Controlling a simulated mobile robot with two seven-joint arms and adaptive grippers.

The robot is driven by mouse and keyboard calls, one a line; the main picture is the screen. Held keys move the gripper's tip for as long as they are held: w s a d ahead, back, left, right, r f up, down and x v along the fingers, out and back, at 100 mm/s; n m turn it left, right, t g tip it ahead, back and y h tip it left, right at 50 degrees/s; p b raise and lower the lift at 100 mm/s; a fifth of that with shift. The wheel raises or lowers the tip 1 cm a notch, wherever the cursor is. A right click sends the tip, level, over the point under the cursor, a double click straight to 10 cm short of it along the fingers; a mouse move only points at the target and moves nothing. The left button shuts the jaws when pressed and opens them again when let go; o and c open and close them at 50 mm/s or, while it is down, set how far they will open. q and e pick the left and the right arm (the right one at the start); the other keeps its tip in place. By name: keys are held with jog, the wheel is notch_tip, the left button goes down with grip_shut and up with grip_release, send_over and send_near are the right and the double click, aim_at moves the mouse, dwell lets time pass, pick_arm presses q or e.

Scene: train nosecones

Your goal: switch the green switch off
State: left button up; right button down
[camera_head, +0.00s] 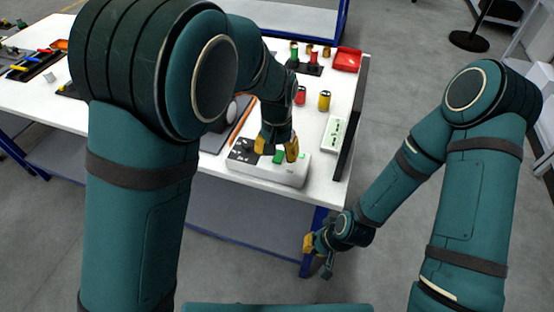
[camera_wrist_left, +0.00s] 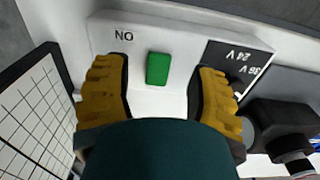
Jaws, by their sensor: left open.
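The green switch (camera_head: 278,157) sits on a white power box (camera_head: 287,176) near the table's front edge. In the left wrist view the green switch (camera_wrist_left: 157,69) lies between "ON" lettering, seen upside down, and a black panel (camera_wrist_left: 232,65) marked 24 V and 36 V. My left gripper (camera_head: 278,149) is open over the box. In the left wrist view its yellow fingers (camera_wrist_left: 157,92) stand on either side of the switch, apart from it, with nothing between them. My right gripper (camera_head: 317,256) hangs low beside the table's front right corner; its opening is unclear.
The white table (camera_head: 210,185) also holds a red cylinder (camera_head: 300,95), a yellow cylinder (camera_head: 324,101), a red tray (camera_head: 347,59) and a green-white block (camera_head: 335,132). A dark upright panel (camera_head: 353,120) lines the right edge. A black plug (camera_wrist_left: 278,125) is beside the box.

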aim_at(279, 157)
pick_arm(q)
jog(key=shift+f, duration=1.45)
